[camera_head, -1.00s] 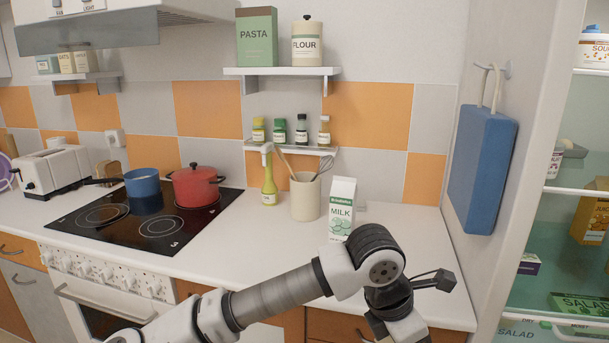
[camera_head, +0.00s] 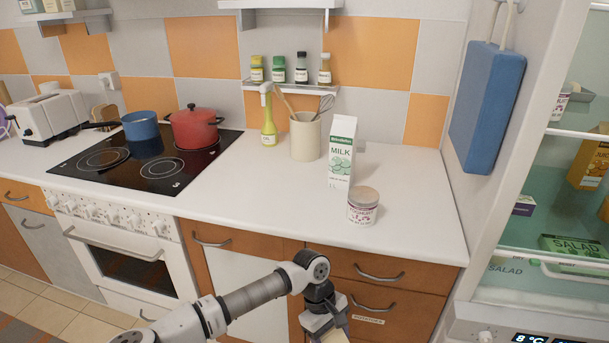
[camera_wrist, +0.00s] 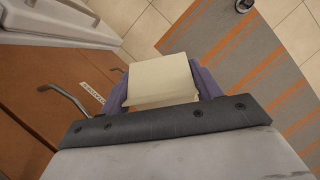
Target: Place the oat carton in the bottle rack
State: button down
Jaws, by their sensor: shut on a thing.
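My gripper (camera_head: 326,325) is low in front of the drawers, below the counter's front edge. It is shut on a cream carton (camera_wrist: 162,82), whose faces in the wrist view sit between the two purple fingers. Only a small cream part of the carton (camera_head: 336,336) shows at the bottom of the head view. No lettering on it is readable, so I cannot confirm that it is the oat carton. I see no bottle rack in either view.
A milk carton (camera_head: 342,152) and a lidded jar (camera_head: 362,206) stand on the white counter (camera_head: 250,205). Drawers with protruding handles (camera_head: 379,273) are beside my gripper. A fridge with glass shelves (camera_head: 570,215) stands open at the right. A striped rug (camera_wrist: 235,75) lies on the floor.

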jog(key=w+a+f+m+y, duration=0.1)
jog(key=a+f+m, duration=0.2)
jog(key=f, duration=0.6)
jog(key=w+a+f+m+g+y, duration=0.1)
jog(key=a+f+m+y, duration=0.1)
jog(key=f+m, duration=0.3)
notch_tip(320, 180, down, 4)
jog(key=shift+w+a+r, duration=0.1)
jog(key=shift+w+a, duration=0.05)
jog(key=shift+a, duration=0.55)
jog(key=shift+f+b, duration=0.35)
